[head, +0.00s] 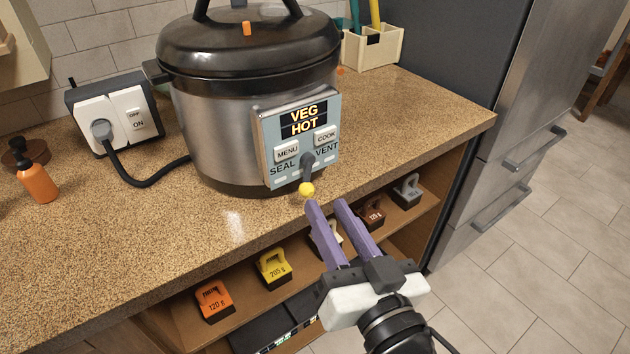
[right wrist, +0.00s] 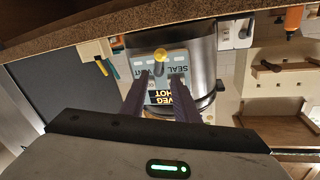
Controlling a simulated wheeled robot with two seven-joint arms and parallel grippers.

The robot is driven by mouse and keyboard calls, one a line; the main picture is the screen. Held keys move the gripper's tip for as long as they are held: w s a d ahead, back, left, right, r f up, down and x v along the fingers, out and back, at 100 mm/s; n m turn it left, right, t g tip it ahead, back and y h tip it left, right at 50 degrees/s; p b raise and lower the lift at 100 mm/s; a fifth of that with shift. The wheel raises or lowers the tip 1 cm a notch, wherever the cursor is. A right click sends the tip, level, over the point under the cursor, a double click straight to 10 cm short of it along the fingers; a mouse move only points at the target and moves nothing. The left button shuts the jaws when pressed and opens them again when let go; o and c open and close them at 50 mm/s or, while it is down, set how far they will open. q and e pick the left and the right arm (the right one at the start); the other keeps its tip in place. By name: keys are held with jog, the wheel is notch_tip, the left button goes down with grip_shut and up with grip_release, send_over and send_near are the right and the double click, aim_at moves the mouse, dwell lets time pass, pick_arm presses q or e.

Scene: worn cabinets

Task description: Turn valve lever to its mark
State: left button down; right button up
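A pressure cooker (head: 215,120) stands on the counter. Its blue front panel (head: 265,140) reads "VEG HOT" and has MENU and COOK buttons. Below them are the labels SEAL on the left and VENT on the right. Between the labels a dark valve lever (head: 308,168) hangs roughly straight down and ends in a yellow ball knob (head: 306,189). My right gripper (head: 327,204) has purple fingers, open with a gap and empty, just below and right of the knob. In the upside-down right wrist view the knob (right wrist: 160,55) lies beyond the fingertips (right wrist: 161,82), apparently untouched. My left gripper is out of view.
The counter edge (head: 420,148) is close to my right gripper. Below it an open shelf holds several labelled weights, including yellow (head: 273,267) and orange (head: 213,300) ones. A plugged outlet (head: 115,110) and orange bottle (head: 38,182) are at left, a utensil box (head: 372,45) behind.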

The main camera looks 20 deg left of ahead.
aim_at(309, 175)
jog(key=x, duration=0.7)
jog(key=shift+w+a, duration=0.25)
jog(key=shift+w, duration=0.05)
